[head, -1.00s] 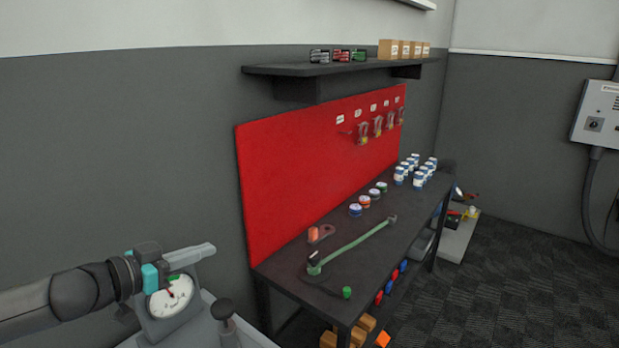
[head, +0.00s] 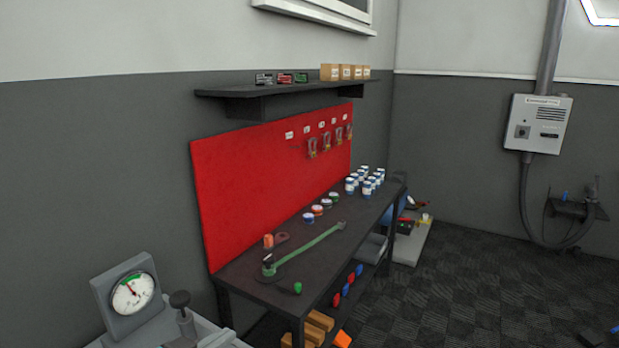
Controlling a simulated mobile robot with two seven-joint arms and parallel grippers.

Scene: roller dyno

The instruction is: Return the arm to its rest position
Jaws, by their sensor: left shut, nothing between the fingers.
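Neither of my grippers can be made out in the head view, and no arm comes in from the left. The round white dial gauge (head: 132,293) in its grey housing stands at the lower left, with nothing in front of it. A dark knob (head: 180,300) on a short post stands just right of it, on a light grey surface (head: 222,336).
A wall box (head: 538,123) hangs right. Carpet (head: 460,300) right of the bench looks clear.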

